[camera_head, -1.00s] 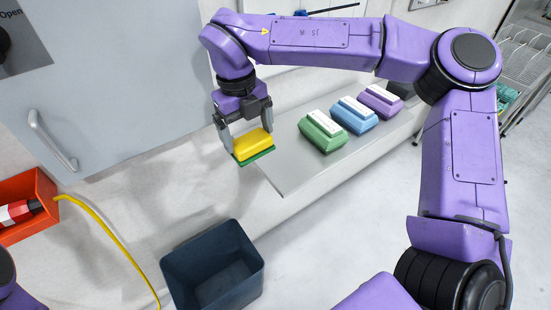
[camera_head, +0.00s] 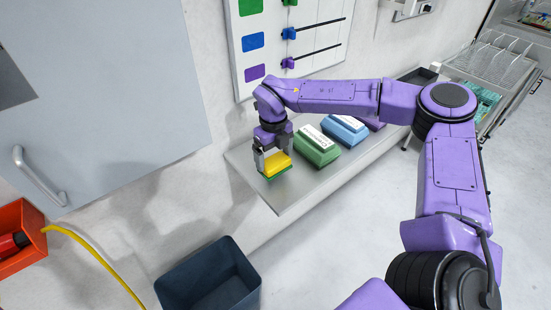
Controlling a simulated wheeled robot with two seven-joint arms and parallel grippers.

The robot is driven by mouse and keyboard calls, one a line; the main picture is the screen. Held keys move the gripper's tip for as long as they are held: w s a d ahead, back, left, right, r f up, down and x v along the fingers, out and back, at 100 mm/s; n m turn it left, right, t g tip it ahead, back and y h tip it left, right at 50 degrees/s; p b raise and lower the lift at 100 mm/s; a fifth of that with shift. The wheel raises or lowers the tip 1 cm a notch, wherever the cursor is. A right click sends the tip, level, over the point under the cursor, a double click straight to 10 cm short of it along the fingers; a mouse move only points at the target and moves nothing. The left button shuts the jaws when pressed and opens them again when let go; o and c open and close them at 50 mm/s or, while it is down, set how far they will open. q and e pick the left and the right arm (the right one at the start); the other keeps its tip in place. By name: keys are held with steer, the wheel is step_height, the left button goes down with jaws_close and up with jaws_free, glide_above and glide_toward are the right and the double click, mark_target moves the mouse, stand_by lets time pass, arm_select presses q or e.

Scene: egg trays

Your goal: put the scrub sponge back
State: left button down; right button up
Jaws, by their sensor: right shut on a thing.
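The scrub sponge (camera_head: 277,165), yellow on top with a green underside, is held in my right gripper (camera_head: 274,158). The gripper points down, with its two grey fingers shut on the sponge. The sponge appears over the near left part of the grey shelf (camera_head: 283,196), to the left of a green block with a white label (camera_head: 317,150). I cannot tell whether its underside touches the shelf. My left gripper is not in view.
A blue labelled block (camera_head: 344,130) and a partly hidden purple block (camera_head: 375,123) follow along the shelf. A board with colour squares and sliders (camera_head: 270,62) hangs above. A dark bin (camera_head: 210,280) and red box (camera_head: 22,252) stand at lower left.

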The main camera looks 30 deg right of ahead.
mark_target(276, 158)
steer(key=f, duration=0.4)
steer(key=shift+d, duration=0.4)
steer(key=o, duration=0.6)
steer(key=shift+a, duration=0.1)
step_height(276, 158, up, 12)
steer(key=b, duration=0.1)
steer(key=shift+r, duration=0.1)
